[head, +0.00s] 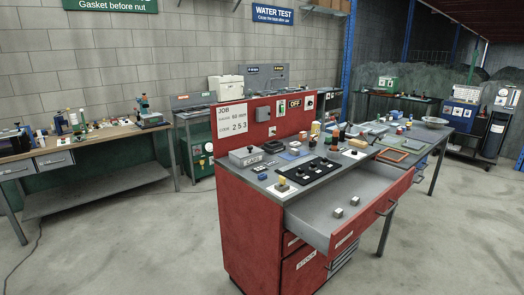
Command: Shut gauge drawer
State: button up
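A red cabinet (247,235) with a grey worktop stands in the middle of the head view. Its top drawer (318,207) is pulled far out toward the lower right. The drawer has a red front with a dark bar handle (387,207) and a small label too small to read surely. Two small grey blocks (338,213) lie apart on its grey floor. The drawers below it look shut; one is labelled STOCK (306,260). My gripper is not in view.
The worktop holds a black panel with knobs (307,172), a grey box (246,156) and several small items. A red back panel (264,122) rises behind. A wooden workbench (78,142) stands at left. The concrete floor (450,240) in front and at right is clear.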

aim_at(379, 186)
jog(key=i+l, duration=0.65)
jog(key=i+l+z, duration=0.05)
